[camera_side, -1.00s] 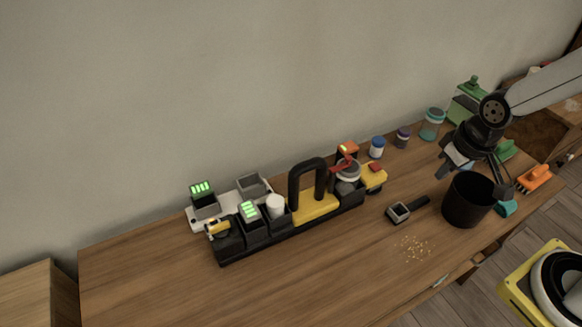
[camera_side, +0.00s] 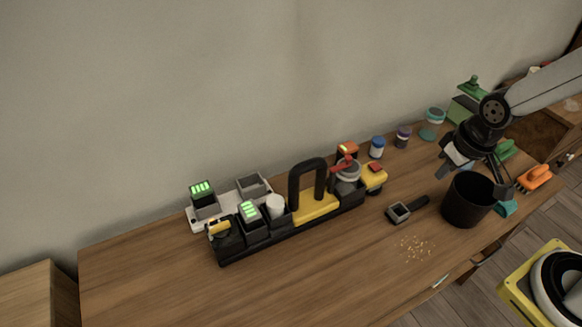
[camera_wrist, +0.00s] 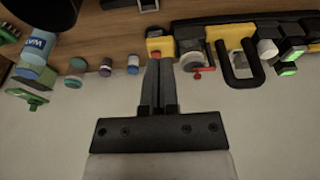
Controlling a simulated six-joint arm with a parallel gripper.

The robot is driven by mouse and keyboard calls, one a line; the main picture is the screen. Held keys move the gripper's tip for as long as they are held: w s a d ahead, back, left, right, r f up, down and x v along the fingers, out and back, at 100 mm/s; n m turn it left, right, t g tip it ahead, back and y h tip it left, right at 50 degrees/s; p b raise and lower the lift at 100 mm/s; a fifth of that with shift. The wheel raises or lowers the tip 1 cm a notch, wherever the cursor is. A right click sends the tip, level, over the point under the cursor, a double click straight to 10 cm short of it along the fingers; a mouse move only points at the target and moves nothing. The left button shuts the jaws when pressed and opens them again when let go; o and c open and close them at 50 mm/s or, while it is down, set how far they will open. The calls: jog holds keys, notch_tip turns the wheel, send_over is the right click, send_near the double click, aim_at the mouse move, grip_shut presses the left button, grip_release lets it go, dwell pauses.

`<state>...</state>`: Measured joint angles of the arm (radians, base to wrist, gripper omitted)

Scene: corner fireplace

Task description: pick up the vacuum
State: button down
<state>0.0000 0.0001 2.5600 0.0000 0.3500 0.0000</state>
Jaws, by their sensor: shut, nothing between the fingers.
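The likeliest vacuum is a small yellow unit with a red button (camera_side: 375,177), at the right end of a black tool caddy (camera_side: 290,230). A grey round part with a red lever (camera_side: 347,172) sits beside it; I cannot tell whether they are one tool. In the wrist view the yellow unit (camera_wrist: 159,43) lies just beyond my fingertips, and the grey round part (camera_wrist: 192,61) is to their right. My gripper (camera_wrist: 158,62) is shut and empty. In the side view it hangs at the right, above and behind a black bucket, apart from the caddy.
The black bucket (camera_side: 467,201) stands near the front right. A black-handled tool with a square head (camera_side: 399,212) and scattered crumbs (camera_side: 416,247) lie left of it. Small jars (camera_side: 377,147) stand near the wall. The caddy's black arched handle (camera_side: 306,180) stands up. The left front tabletop is clear.

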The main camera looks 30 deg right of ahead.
jog(key=c, duration=1.3)
grip_release()
jog(key=o, duration=0.7)
jog(key=w+a+f+n+t+y, duration=0.25)
jog(key=w+f+n+t, duration=0.2)
jog(key=w+f, duration=0.55)
jog(key=shift+w+a+f+n+t+y, duration=0.3)
jog(key=shift+w+a+n+t+y, duration=0.55)
jog(key=shift+a+y, duration=1.2)
jog(key=shift+w+a+f+n+t+y, duration=0.25)
jog(key=shift+w+a+n+t+y, duration=0.3)
jog(key=shift+a+t+y, duration=1.4)
jog(key=shift+w+a+f+n+t+y, duration=0.1)
jog(key=shift+w+a+f+n+y, duration=0.45)
jog(key=shift+a, duration=2.45)
